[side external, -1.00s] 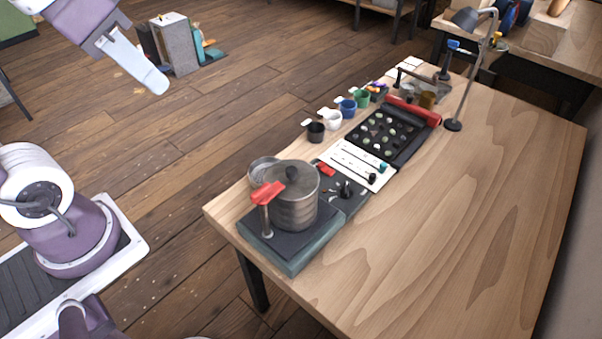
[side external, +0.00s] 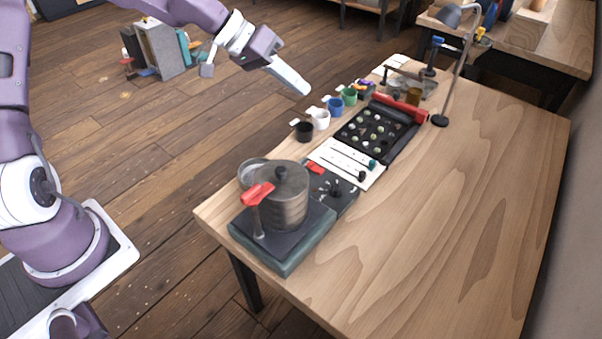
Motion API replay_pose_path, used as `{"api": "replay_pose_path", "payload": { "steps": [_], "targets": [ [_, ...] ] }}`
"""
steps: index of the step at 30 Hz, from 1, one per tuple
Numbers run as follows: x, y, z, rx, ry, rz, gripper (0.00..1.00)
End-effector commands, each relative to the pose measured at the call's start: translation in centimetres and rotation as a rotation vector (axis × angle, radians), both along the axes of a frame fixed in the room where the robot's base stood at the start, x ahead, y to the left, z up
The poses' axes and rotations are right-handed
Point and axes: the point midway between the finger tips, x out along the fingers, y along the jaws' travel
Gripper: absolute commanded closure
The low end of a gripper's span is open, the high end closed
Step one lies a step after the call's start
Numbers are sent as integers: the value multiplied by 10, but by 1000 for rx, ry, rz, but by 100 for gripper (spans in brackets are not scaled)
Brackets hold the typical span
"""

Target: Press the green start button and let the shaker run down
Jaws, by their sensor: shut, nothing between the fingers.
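The shaker (side external: 284,206) is a round metal sieve stack with a lid. It sits on a dark, teal-sided base (side external: 287,256) at the near left corner of the table, with a red clamp lever (side external: 257,194) in front. A dark control box (side external: 345,203) with a black knob and a red part adjoins it. I cannot make out a green start button; whether the stack hides it is unclear. Whether the shaker is running cannot be told. My gripper (side external: 304,90) is shut and empty, in the air behind the row of cups, apart from the shaker and control box.
A white panel (side external: 343,177) with sliders and a black tray (side external: 362,149) of small samples lie beyond the control box. Small cups, including a blue cup (side external: 335,106), line the back edge. A lamp (side external: 456,70) stands farther off. The table's right side is clear.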

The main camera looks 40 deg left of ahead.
Motion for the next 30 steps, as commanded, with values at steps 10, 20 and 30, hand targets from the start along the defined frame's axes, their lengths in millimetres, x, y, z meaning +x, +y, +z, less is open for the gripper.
{"api": "replay_pose_path", "payload": {
  "steps": [10,20,30],
  "targets": [
    [-1,-1,-133,-2,3,-2,100],
    [0,0,-149,3,-1,-2,100],
    [-1,-1,-168,0,3,-1,100]
  ]
}}
